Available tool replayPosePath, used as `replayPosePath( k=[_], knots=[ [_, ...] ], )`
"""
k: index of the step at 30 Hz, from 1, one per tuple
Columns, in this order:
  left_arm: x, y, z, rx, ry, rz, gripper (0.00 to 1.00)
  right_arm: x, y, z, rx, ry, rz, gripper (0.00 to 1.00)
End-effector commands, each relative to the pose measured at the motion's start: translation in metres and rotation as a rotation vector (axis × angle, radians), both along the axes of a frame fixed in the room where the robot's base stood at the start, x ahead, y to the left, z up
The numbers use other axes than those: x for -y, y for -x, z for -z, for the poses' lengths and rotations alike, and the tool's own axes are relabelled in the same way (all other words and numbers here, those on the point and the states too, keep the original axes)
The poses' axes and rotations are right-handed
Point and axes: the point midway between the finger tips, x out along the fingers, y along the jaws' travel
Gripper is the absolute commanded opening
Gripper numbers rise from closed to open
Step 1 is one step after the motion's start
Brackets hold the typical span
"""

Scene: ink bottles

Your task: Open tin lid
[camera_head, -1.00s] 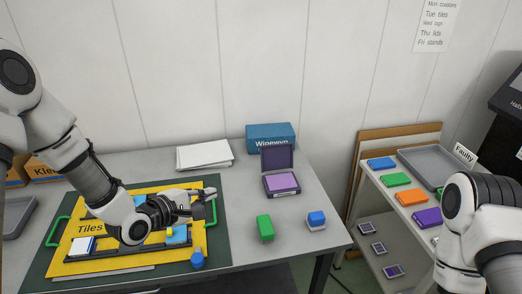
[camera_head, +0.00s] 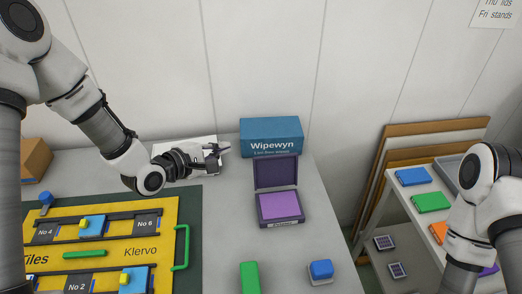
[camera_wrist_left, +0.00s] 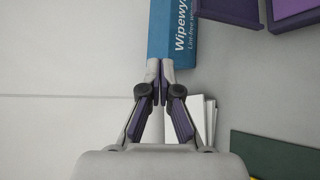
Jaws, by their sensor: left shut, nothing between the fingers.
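The tin (camera_head: 279,208) is a dark purple square case with a lighter purple pad inside, standing on the grey table. Its lid (camera_head: 275,172) stands raised at the back edge, so the tin is open. Part of the tin (camera_wrist_left: 292,8) also shows at the top right of the left wrist view. My left gripper (camera_head: 226,148) is shut and empty, left of the lid and in front of the blue box. It also shows in the left wrist view (camera_wrist_left: 160,75), apart from the tin. My right arm shows at the right edge, but its gripper is out of view.
A blue Wipewyn box (camera_head: 270,137) stands behind the tin. White sheets (camera_head: 184,145) lie behind my left gripper. A yellow tile board (camera_head: 150,235) lies at the left. A green block (camera_head: 249,277) and a blue-topped block (camera_head: 321,271) lie in front. A shelf stands at the right.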

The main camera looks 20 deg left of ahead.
Motion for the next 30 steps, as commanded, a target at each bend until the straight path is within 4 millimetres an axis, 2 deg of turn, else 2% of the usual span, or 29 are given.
replayPosePath(
  k=[1, 12, 17, 20, 30],
  knots=[
    [0.000, 0.000, 0.015, 0.000, 0.000, 0.000, 0.00, 0.000, 0.001, 0.015, -0.001, 0.000, 0.000, 0.40],
    [0.000, 0.001, 0.067, 0.000, 0.000, 0.000, 0.00, 0.000, 0.001, 0.067, -0.001, 0.000, 0.000, 0.40],
    [0.001, -0.002, 0.069, 0.001, -0.002, 0.001, 0.00, 0.000, 0.001, 0.067, -0.001, 0.000, 0.000, 0.40],
    [0.005, -0.010, 0.071, 0.000, -0.004, 0.001, 0.00, 0.000, 0.001, 0.065, -0.001, 0.000, 0.000, 0.40],
    [0.035, -0.069, 0.094, 0.001, -0.004, 0.004, 0.00, 0.000, 0.001, 0.058, -0.001, 0.000, 0.000, 0.40]
  ],
)
